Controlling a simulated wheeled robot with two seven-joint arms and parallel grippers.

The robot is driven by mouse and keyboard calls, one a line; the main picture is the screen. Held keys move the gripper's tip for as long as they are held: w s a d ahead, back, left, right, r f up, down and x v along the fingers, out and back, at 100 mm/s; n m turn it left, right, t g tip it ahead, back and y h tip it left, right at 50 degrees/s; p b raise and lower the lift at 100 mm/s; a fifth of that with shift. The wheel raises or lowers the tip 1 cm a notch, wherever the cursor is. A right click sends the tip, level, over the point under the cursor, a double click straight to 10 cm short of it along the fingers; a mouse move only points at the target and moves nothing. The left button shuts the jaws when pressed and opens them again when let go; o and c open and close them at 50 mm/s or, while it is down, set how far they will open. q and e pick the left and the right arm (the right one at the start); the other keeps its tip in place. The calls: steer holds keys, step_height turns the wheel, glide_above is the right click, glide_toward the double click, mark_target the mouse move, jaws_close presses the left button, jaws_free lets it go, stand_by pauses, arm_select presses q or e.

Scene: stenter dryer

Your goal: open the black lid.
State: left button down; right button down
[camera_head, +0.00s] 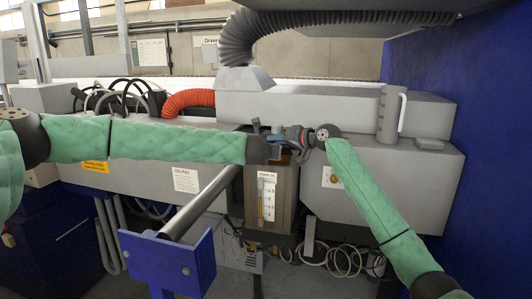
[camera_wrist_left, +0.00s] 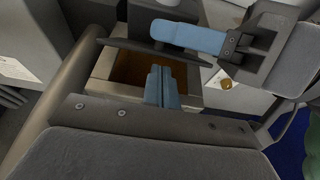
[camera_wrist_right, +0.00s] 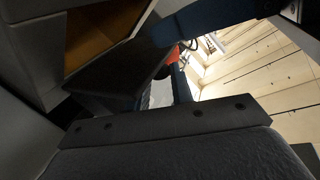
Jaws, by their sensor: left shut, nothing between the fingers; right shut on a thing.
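The black lid (camera_wrist_left: 150,52) shows in the left wrist view as a dark plate tilted up over the oil box (camera_wrist_left: 100,66), whose amber-brown inside is exposed. The right wrist view shows the lid (camera_wrist_right: 118,78) close up, beside the opening. My right gripper (camera_wrist_left: 158,32) has its blue fingers at the lid's raised edge and is shut on it. My left gripper (camera_wrist_left: 160,70) is shut and empty, its fingertips at the box opening. In the head view, both grippers meet above the box (camera_head: 284,190), and the arms hide most of the lid.
A grey pipe (camera_head: 203,200) runs down to a blue bracket (camera_head: 170,262) left of the box. Grey machine housings stand on both sides. A blue wall (camera_head: 480,120) bounds the right. Loose cables (camera_head: 345,258) hang below.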

arm_select(q)
steer(key=shift+w+d+f, duration=0.2)
steer(key=shift+w+f, duration=0.1)
steer(key=shift+w, duration=0.35)
arm_select(e)
steer(key=shift+f, duration=0.1)
arm_select(q)
steer(key=shift+w+r, duration=0.2)
steer(key=shift+r, duration=0.2)
steer(key=shift+w+r, duration=0.25)
steer(key=shift+r, duration=0.1)
arm_select(e)
steer(key=shift+a+f, duration=0.1)
steer(key=shift+a, duration=0.05)
steer(key=c, duration=1.3)
jaws_free()
arm_select(q)
steer(key=shift+d+r, duration=0.1)
steer(key=shift+d, duration=0.05)
arm_select(e)
steer(key=shift+o, duration=0.2)
